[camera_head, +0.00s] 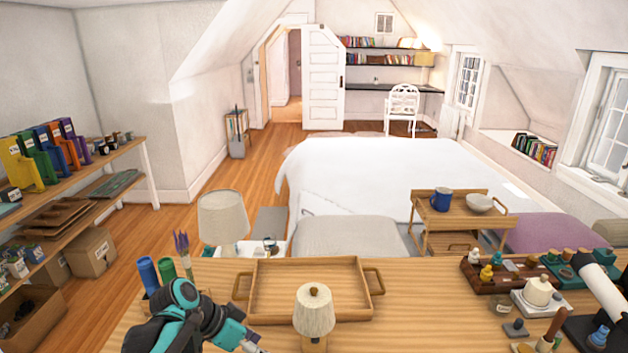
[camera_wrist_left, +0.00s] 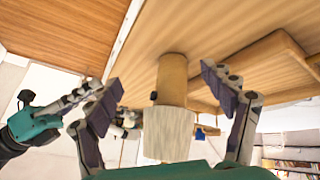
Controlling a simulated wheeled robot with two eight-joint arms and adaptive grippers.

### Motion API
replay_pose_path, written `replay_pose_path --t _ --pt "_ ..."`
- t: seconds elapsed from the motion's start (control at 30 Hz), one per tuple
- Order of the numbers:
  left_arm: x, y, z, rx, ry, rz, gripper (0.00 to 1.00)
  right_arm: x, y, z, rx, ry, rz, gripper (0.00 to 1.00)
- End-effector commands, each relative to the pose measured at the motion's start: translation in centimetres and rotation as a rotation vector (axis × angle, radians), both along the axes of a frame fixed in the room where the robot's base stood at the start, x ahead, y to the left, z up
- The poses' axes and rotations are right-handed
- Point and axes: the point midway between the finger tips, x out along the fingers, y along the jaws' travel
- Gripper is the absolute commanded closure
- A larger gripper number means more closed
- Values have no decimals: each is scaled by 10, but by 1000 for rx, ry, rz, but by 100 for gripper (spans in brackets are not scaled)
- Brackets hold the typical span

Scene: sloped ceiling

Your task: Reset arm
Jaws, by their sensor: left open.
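My left gripper (camera_head: 256,347) comes in from the bottom left of the head view, low over the front of the wooden table (camera_head: 440,300). Only part of it shows at the picture's lower edge. In the left wrist view, which looks upside down, its two fingers (camera_wrist_left: 165,95) are spread wide and hold nothing. A small lamp with a pale shade and wooden base (camera_head: 314,312) stands on the table just right of the gripper. In the wrist view the lamp (camera_wrist_left: 168,133) shows in the gap between the fingers; contact is not visible.
A wooden tray (camera_head: 262,318) with two handles lies behind the lamp. Blue and green cylinders (camera_head: 148,272) stand near my left arm. A white pot (camera_head: 538,291) and several small items crowd the table's right side.

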Motion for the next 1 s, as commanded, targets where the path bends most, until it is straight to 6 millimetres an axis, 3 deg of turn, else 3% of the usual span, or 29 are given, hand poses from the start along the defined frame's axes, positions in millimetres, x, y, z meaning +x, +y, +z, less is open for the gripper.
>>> replay_pose_path --t 0.03,0.2,0.4,0.63,1.0 --pt "-17 1 1 40 15 76 18 -5 -8 1 -19 20 -28 100" --pt "-63 22 -1 159 24 382 18 -20 -38 4 -89 85 -143 100" --pt "-105 50 -9 216 -50 685 18 -40 -74 12 -163 133 -280 100" --pt "-123 67 -14 206 -129 853 18 -53 -96 19 -208 151 -368 100" --pt "-124 69 -14 203 -138 873 18 -54 -98 20 -213 152 -379 100"
